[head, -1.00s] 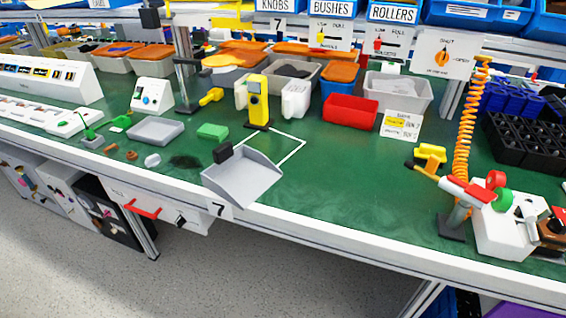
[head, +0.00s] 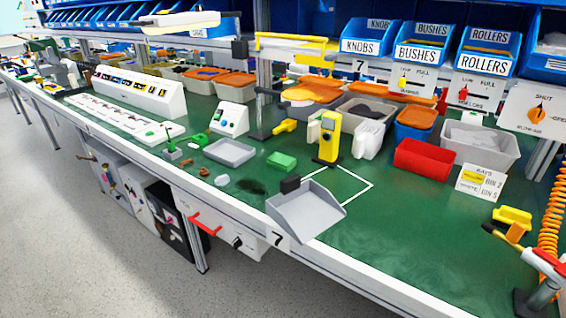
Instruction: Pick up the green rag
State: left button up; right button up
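The green rag (head: 282,161) appears as a small, bright green, flat block on the green bench top (head: 400,240). It lies left of the yellow upright device (head: 327,138) and behind the grey dustpan (head: 306,213), apart from both. Its top and front side show, and nothing covers it. Neither of my grippers is in the head view.
A grey tray (head: 229,152) lies left of the rag, and a dark smudge (head: 250,186) is in front of it. The dustpan's lip overhangs the bench's white front edge (head: 350,283). A red bin (head: 425,159) stands to the right. Bare bench lies right of the dustpan.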

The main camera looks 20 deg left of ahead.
aim_at(285, 164)
jog(key=j+z, duration=0.3)
jog(key=j, duration=0.4)
jog(key=j+z, duration=0.3)
jog(key=j, duration=0.4)
jog(key=k+j+z, duration=0.1)
jog(key=j+z, duration=0.2)
jog(key=j, duration=0.4)
